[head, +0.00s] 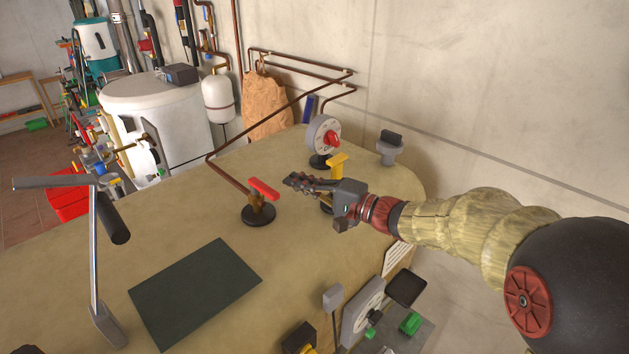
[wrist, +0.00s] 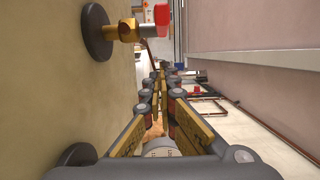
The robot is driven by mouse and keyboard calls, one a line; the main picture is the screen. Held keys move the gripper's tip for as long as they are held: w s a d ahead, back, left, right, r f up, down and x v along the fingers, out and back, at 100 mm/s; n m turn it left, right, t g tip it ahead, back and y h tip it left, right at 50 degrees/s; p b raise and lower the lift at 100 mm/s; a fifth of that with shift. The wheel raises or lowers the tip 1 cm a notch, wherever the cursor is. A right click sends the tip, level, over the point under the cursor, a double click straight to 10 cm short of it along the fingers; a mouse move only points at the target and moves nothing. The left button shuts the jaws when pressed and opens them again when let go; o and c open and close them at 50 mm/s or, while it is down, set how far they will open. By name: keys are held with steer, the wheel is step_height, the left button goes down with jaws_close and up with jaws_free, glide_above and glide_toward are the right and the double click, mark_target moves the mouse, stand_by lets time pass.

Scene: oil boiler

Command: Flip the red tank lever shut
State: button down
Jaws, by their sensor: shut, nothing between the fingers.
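The red lever (head: 264,188) sits on a brass valve with a round black base on the tan tank top, and a copper pipe runs from it toward the back left. In the wrist view the red lever (wrist: 161,18) is at the top, beyond and to the side of my fingers. My gripper (head: 290,182) is shut and empty, just right of the lever in the head view. Its fingertips point left, close to the lever's right end; I cannot tell whether they touch. In the wrist view my gripper (wrist: 160,75) has its fingers together.
A yellow lever (head: 337,162) stands behind my gripper, partly hidden by it. A round gauge with a red knob (head: 324,134) and a grey cap (head: 390,146) stand farther back. A dark green mat (head: 195,292) lies in front. A grey metal handle (head: 97,240) rises at left.

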mark_target(264, 193)
steer(key=shift+s+a+p, duration=0.3)
steer(key=shift+s+a, duration=0.6)
steer(key=shift+s, duration=0.3)
steer(key=shift+s+r, duration=0.1)
steer(key=shift+b, duration=0.7)
steer(key=shift+s+a+m+t+h+b, duration=0.1)
steer(key=shift+s+m+t+h+b, duration=0.3)
steer(key=shift+b, duration=0.75)
steer(key=shift+s+m+t+h+b, duration=0.1)
steer(key=shift+m+t+b, duration=0.2)
steer(key=shift+t+b, duration=0.55)
